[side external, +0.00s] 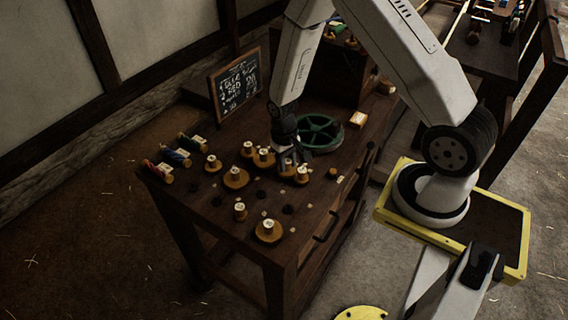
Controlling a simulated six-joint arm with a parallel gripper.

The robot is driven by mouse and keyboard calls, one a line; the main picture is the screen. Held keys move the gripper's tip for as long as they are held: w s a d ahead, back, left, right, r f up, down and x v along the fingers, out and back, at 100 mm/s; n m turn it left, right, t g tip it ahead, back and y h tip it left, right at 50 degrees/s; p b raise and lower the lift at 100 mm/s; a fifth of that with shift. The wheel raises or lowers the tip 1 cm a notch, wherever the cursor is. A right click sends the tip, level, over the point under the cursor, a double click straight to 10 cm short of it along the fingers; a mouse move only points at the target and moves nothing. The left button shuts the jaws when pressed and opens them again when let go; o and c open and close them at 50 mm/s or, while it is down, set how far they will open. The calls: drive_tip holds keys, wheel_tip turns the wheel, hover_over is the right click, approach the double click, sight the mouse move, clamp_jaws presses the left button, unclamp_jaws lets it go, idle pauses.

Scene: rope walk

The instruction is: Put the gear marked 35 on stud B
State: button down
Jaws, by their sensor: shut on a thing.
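My gripper (290,164) points down over the dark wooden bench (325,190), shut on a small yellow-brown gear (288,171) that its fingers partly hide. Another gear with a pale hub (301,175) is just right of the fingertips. More gears stand on the bench: a wide one at the front (269,232), a small one (240,212), one on the left (235,179), and others close behind. The marks on the gears and the stud labels are too small to read, so I cannot tell which gear is 35 or which stud is B.
A green spoked wheel (318,122) lies just behind my gripper. A chalkboard (238,84) stands at the back left. Red, blue and green spools (176,157) line the left edge. Dark round spots and small pale tags lie among the gears.

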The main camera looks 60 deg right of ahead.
drive_tip(key=shift+f, duration=0.25)
idle(0.3)
drive_tip(key=shift+c, duration=1.6)
unclamp_jaws()
drive_tip(key=shift+r, duration=4)
drive_tip(key=shift+r, duration=0.1)
